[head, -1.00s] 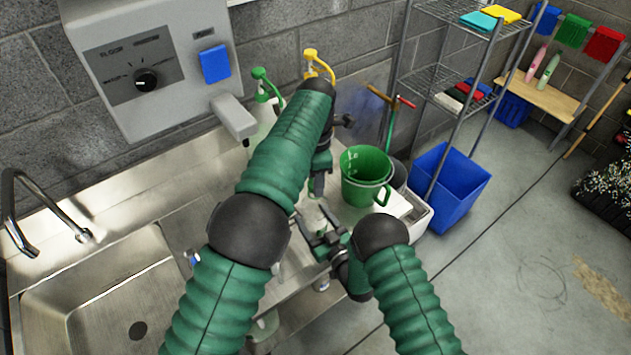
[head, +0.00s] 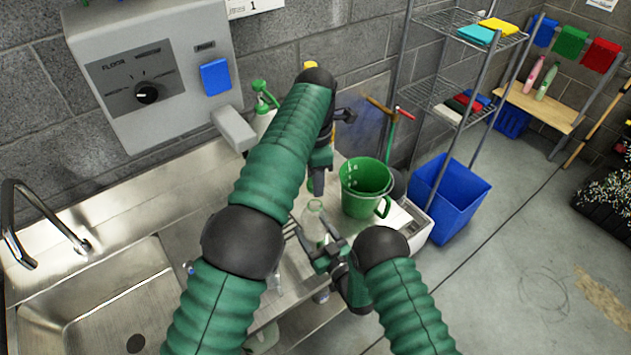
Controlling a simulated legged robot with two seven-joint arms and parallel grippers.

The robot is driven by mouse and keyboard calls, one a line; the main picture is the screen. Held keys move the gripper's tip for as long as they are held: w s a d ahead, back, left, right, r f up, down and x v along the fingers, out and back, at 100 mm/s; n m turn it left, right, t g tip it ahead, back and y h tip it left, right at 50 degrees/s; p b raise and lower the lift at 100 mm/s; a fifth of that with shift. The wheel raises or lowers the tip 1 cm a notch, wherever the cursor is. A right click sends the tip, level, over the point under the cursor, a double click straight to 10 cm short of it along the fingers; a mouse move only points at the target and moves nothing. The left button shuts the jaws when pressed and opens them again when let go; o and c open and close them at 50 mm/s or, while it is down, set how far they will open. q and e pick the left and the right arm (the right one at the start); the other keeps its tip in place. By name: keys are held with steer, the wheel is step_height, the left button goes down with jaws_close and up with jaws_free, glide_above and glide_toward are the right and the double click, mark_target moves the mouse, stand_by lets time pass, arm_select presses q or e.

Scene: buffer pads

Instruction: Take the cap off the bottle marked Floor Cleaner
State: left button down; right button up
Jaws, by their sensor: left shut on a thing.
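A clear bottle (head: 314,224) stands near the sink unit's right end. Its neck shows with no cap on it; any label is hidden or too small to read. My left gripper (head: 317,186) points down just above the bottle's neck, apart from it. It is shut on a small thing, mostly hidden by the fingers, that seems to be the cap. My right gripper (head: 322,250) is at the bottle's near side, with its fingers around the lower body. I cannot tell whether it grips the bottle.
A green jug (head: 366,187) stands close to the right of the bottle. A green-topped pump bottle (head: 263,108) stands behind my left arm. The steel sink (head: 110,290) is at the left. A blue bin (head: 448,200) and a wire shelf (head: 440,97) are at the right.

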steer(key=o, duration=0.5)
